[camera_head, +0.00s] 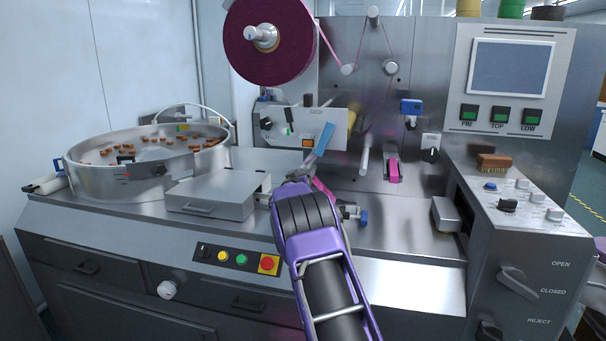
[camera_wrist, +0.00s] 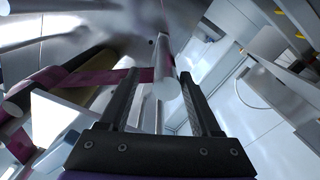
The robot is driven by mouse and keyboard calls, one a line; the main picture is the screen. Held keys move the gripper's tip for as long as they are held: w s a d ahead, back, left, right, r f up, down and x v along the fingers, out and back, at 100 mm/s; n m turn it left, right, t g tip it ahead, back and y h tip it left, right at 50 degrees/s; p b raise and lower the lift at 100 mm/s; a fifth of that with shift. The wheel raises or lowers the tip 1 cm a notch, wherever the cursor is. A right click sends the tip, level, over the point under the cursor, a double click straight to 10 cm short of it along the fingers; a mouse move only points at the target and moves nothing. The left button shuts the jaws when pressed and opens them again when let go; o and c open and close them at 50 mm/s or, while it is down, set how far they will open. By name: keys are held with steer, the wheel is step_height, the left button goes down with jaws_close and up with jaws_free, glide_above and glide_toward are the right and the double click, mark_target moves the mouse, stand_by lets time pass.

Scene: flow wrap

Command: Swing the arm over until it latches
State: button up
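The swing arm cannot be picked out with certainty. In the head view a blue paddle-like piece (camera_head: 325,138) stands tilted in front of a light panel on the wrapping machine, just above my wrist. My arm reaches in from the bottom and hides most of the area around my gripper. In the wrist view my gripper (camera_wrist: 160,73) has its two black fingers apart. A pale round rod (camera_wrist: 167,85) shows between them, with gaps on both sides; whether it lies within their grasp is unclear. A maroon film strip (camera_wrist: 75,78) runs across at the left.
A maroon film reel (camera_head: 262,60) hangs at upper left. A round bowl feeder (camera_head: 110,180) with brown pieces and a lidded box (camera_head: 212,195) stand left. A pink handle (camera_head: 393,172) and a brush (camera_head: 494,162) are at right. The front right deck (camera_head: 410,280) is clear.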

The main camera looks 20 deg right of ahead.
steer(key=shift+f, duration=0.1)
steer(key=shift+s+a, duration=0.1)
steer(key=shift+a, duration=0.1)
steer(key=v, duration=1.7)
steer(key=shift+b, duration=0.45)
